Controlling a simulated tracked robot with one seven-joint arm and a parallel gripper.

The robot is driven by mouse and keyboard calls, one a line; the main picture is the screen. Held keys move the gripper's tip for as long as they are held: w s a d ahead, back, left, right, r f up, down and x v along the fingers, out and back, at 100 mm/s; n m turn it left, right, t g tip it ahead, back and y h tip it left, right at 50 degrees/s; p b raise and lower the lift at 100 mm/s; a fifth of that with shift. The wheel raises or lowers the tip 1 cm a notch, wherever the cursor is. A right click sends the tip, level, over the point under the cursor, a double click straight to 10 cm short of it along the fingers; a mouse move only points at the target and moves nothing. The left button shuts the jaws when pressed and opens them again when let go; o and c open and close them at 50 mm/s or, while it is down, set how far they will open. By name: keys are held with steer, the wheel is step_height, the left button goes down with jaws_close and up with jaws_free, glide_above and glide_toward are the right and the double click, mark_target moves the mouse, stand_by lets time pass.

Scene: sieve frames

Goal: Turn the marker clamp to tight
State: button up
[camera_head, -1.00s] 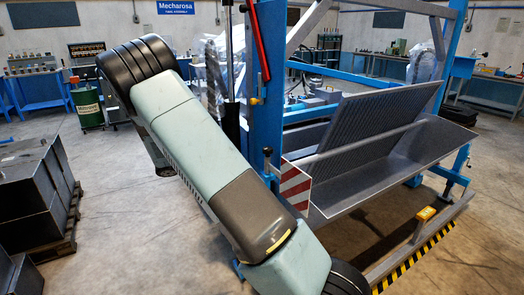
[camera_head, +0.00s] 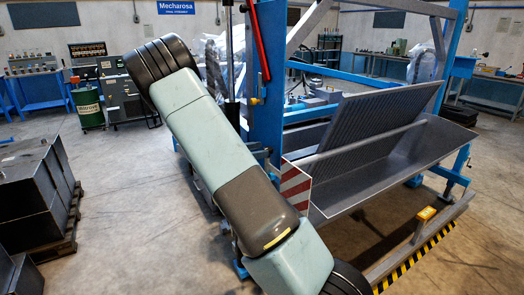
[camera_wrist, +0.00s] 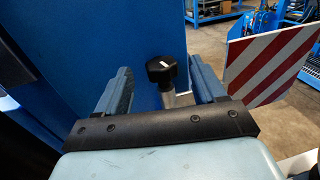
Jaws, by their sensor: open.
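The clamp knob (camera_wrist: 161,70) is black with a short white line on its top, slanting in the wrist picture. It sits on a pale metal stem beside the blue post (camera_wrist: 90,35). My gripper (camera_wrist: 161,78) is open, with one finger on each side of the knob and a visible gap to each. The knob appears between the fingers, but how deep it lies between them is hard to tell. The red-and-white striped marker board (camera_wrist: 272,62) stands to the right of the gripper; it also shows in the head view (camera_head: 296,188). My arm hides the gripper in the head view.
A grey metal trough (camera_head: 440,140) extends right of the post. A low rail with yellow-black stripes (camera_head: 410,265) runs below it. Dark boxes on a pallet (camera_head: 35,190) stand at the left. The floor between is clear.

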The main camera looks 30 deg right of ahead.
steer(key=shift+s+d, duration=0.1)
steer(key=shift+d, duration=0.65)
steer(key=c, duration=1.1)
